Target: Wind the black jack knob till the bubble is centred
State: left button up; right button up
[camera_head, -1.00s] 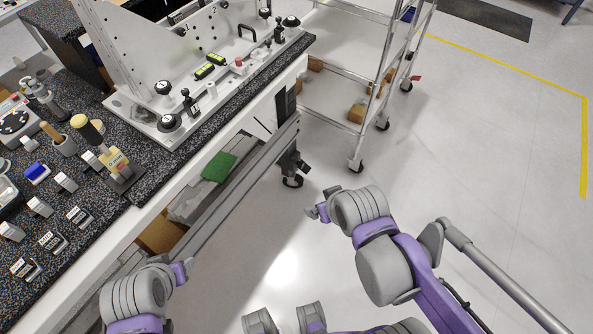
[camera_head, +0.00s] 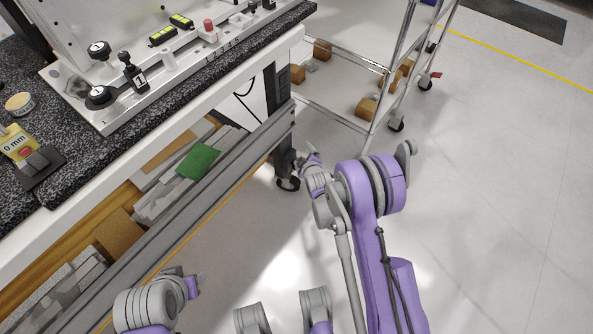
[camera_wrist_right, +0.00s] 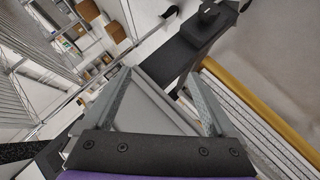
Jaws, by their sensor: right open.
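Black round knobs show on the grey fixture plate (camera_head: 125,108) in the head view: one low knob (camera_head: 100,96) at its near corner and another knob (camera_head: 99,49) behind it. I cannot tell which is the jack knob. Two yellow-green level vials (camera_head: 162,36) (camera_head: 181,20) sit further along the plate; their bubbles are too small to read. My right gripper (camera_head: 313,158) is beyond the bench edge, right of and below the plate, touching no knob. Its fingers are apart and empty in the right wrist view (camera_wrist_right: 160,74). My left gripper (camera_head: 194,284) is low at the left; its jaws are unclear.
A black upright clamp (camera_head: 133,74) stands beside the near knob, and a red knob (camera_head: 208,26) stands past the vials. The speckled bench edge (camera_head: 170,105) has a rail and shelf below. A wire cart (camera_head: 340,124) stands at the back; the floor at right is clear.

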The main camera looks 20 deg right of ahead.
notch_tip(320, 180, down, 18)
jog(key=n+t+b, duration=0.2)
jog(key=n+b, duration=0.1)
jog(key=b, duration=0.1)
jog(key=b+x, duration=0.2)
jog(key=x, duration=0.8)
jog(key=shift+w+d, duration=0.1)
jog(key=shift+w, duration=0.2)
pick_arm(q)
jog(key=s+x, duration=0.1)
jog(key=x, duration=0.6)
jog(key=shift+s+f, duration=0.2)
jog(key=shift+f, duration=0.35)
pick_arm(e)
jog(key=c, duration=1.4)
